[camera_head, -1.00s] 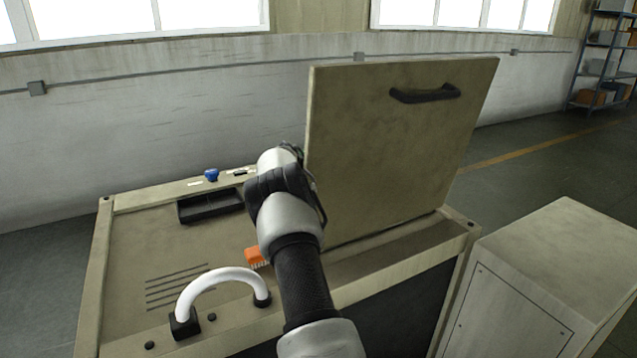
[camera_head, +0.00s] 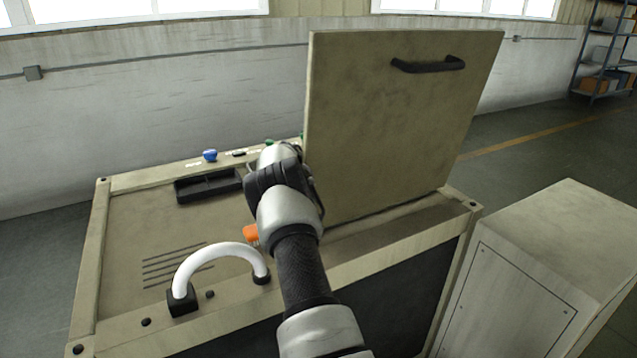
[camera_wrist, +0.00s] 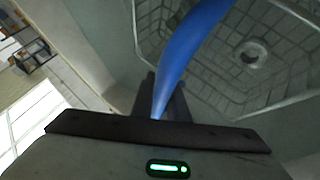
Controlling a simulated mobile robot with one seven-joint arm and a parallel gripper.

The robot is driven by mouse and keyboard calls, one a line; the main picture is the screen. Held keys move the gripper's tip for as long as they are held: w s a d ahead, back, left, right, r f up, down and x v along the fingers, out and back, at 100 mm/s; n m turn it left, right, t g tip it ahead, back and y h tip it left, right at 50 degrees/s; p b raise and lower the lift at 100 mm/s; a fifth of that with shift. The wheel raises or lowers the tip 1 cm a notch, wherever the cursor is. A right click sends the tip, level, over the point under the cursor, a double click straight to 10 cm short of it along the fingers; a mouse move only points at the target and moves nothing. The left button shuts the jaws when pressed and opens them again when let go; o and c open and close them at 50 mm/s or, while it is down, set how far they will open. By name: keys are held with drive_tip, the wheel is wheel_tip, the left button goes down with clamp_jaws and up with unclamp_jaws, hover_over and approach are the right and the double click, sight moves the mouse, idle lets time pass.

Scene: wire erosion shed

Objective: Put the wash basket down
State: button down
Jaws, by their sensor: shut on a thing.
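In the wrist view my gripper (camera_wrist: 162,100) is shut on the blue handle (camera_wrist: 188,42), which arches up across the picture. The wash basket (camera_wrist: 208,78), a grey wire grid, shows beyond the handle, inside a grey-walled space. A round, pale fitting (camera_wrist: 246,55) shows at the grid; I cannot tell whether it lies on or under it. The gap between basket and floor cannot be judged. In the head view my arm hides the gripper and basket.
A beige machine cabinet (camera_head: 120,225) has a raised lid (camera_head: 400,130) right of my arm. On its top are a black tray (camera_head: 207,186), a white curved pipe (camera_head: 220,250), an orange brush (camera_head: 250,233) and a blue knob (camera_head: 210,155). A lower cabinet (camera_head: 510,300) stands at right.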

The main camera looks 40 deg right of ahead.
drive_tip(key=shift+w+f+b, duration=0.1)
drive_tip(key=shift+f+b, duration=0.05)
drive_tip(key=shift+b, duration=0.15)
drive_tip(key=c, duration=2.2)
unclamp_jaws()
drive_tip(key=shift+f, duration=0.25)
drive_tip(key=o, duration=0.5)
drive_tip(key=shift+r, duration=0.1)
drive_tip(key=shift+c, duration=0.2)
